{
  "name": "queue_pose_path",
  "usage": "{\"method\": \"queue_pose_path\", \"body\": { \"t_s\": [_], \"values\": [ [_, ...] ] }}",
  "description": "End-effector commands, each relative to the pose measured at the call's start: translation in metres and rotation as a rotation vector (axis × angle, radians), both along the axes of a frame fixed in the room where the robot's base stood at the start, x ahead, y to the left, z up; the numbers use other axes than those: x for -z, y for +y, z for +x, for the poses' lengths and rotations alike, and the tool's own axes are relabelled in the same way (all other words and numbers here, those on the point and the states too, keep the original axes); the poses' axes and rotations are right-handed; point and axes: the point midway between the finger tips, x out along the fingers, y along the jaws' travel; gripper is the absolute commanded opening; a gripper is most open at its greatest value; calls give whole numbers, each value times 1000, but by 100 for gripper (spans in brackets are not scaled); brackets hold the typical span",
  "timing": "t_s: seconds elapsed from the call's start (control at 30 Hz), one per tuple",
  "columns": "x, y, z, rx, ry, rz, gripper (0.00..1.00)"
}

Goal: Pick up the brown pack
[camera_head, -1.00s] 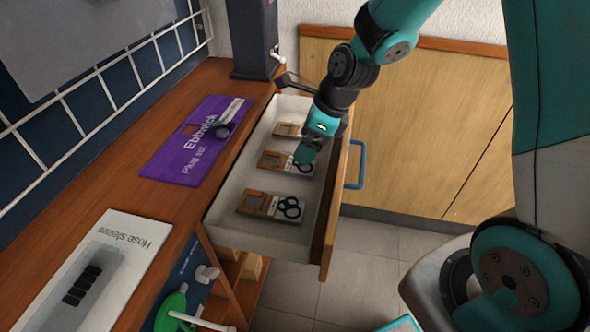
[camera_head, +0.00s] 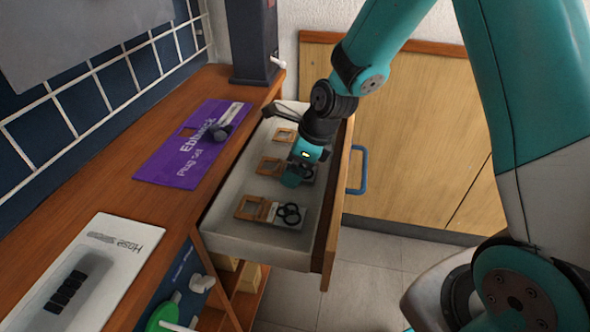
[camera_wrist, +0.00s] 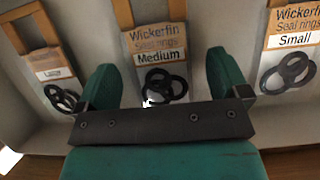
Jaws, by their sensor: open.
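Three brown card packs of black seal rings lie in a row in the open drawer. The middle pack (camera_head: 271,164) is partly hidden by my gripper (camera_head: 293,180). In the wrist view the middle pack reads "Medium" (camera_wrist: 160,42) and lies between my open fingers (camera_wrist: 161,66), its rings just in front of the palm. The pack reading "Small" (camera_wrist: 297,22) is on the right, and a pack with a blurred label (camera_wrist: 46,58) is on the left. In the head view the near pack (camera_head: 252,208) and the far pack (camera_head: 284,135) lie either side. My gripper holds nothing.
The white drawer (camera_head: 238,240) has raised walls around the packs and a blue handle (camera_head: 358,170). A purple plug set mat (camera_head: 175,160) and a white hose sleeve board (camera_head: 125,238) lie on the wooden bench. A dark column (camera_head: 250,40) stands behind.

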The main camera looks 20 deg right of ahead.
Motion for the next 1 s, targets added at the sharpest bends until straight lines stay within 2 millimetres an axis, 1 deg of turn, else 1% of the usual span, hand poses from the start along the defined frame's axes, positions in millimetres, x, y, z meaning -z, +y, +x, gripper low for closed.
{"method": "queue_pose_path", "body": {
  "t_s": [0.6, 0.63, 0.67, 0.7, 0.77, 0.8, 0.83, 0.87, 1.0],
  "values": [
    [5, 0, 0, 0, 1, 0, 94],
    [5, 0, 0, 0, 1, 0, 89],
    [5, 0, 0, 0, 1, 0, 82],
    [5, 0, 0, 0, 1, 0, 73],
    [5, 0, 0, 0, 1, 0, 59],
    [5, 0, 0, 0, 1, 0, 50],
    [5, 0, 0, 0, 1, 0, 43],
    [5, 0, 0, 0, 1, 0, 41],
    [5, 0, 0, 0, 1, 0, 40]
  ]
}}
